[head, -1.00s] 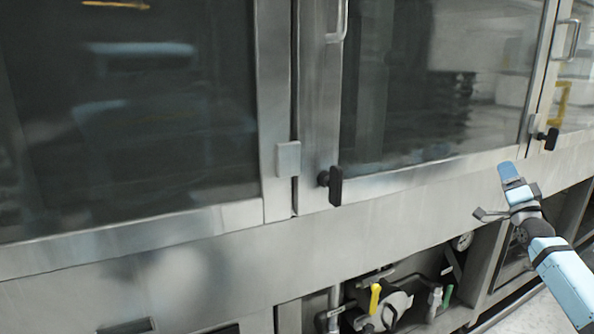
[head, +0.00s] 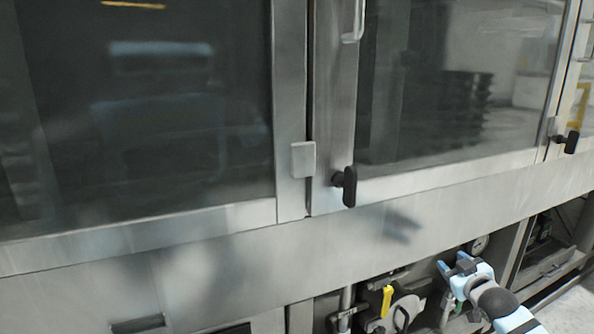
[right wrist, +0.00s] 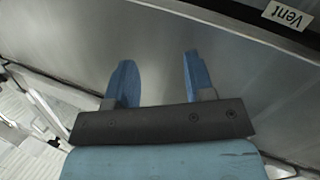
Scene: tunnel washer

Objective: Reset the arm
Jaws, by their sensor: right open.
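My right gripper (head: 456,264) has two blue fingers and is at the lower right of the head view, in front of the washer's lower part. It is open and empty. The right wrist view shows its two fingers (right wrist: 157,80) apart, with a bare steel surface beyond them and nothing between them. My right arm reaches in from the bottom right of the head view. My left gripper is not in view.
The steel washer has large glass doors (head: 450,85) and a black latch knob (head: 349,186). A second black latch (head: 571,142) is at the right. Below are pipes with a yellow valve handle (head: 386,302). A "Vent" label (right wrist: 285,15) shows in the wrist view. Pale floor (head: 572,312) is open at lower right.

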